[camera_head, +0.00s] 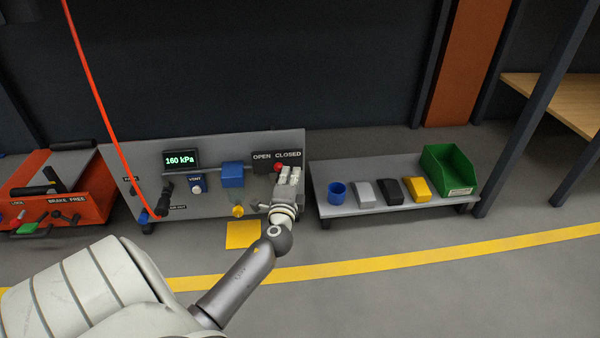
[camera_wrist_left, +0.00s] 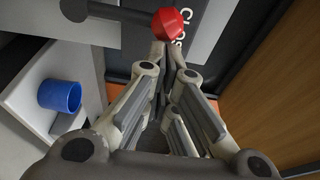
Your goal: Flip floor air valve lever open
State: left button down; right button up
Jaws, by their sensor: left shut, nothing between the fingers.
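The valve lever has a red knob (camera_head: 278,167) and sits on the grey panel (camera_head: 140,160) below the OPEN and CLOSED labels. In the left wrist view the red knob (camera_wrist_left: 171,23) stands at the end of a dark lever arm (camera_wrist_left: 120,13), just beyond my fingertips. My left gripper (camera_head: 289,174) is at the panel's right end, just right of the knob. It is shut and empty; its fingers also show in the left wrist view (camera_wrist_left: 165,58). I cannot tell whether the fingers touch the knob. The gripper hides part of the panel. My right gripper is not in view.
The panel also carries a gauge display (camera_head: 180,159) reading 160 kPa, a blue box (camera_head: 232,175) and a red hose (camera_head: 96,100). A low grey bench (camera_head: 335,170) at right bears a blue cup (camera_head: 337,193), several blocks and a green bin (camera_head: 448,171). Open floor lies in front.

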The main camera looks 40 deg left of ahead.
aim_at(280, 167)
pick_arm(q)
jog(key=shift+s+a+r, duration=0.2)
jog(key=shift+s+a, duration=0.35)
jog(key=shift+s, duration=0.1)
jog(key=shift+s+a+r, duration=0.15)
jog(key=shift+s+a, duration=0.4)
jog(key=shift+s, duration=0.05)
jog(key=shift+s+a+f, duration=0.2)
jog(key=shift+s+a, duration=0.5)
jog(key=shift+s, duration=0.15)
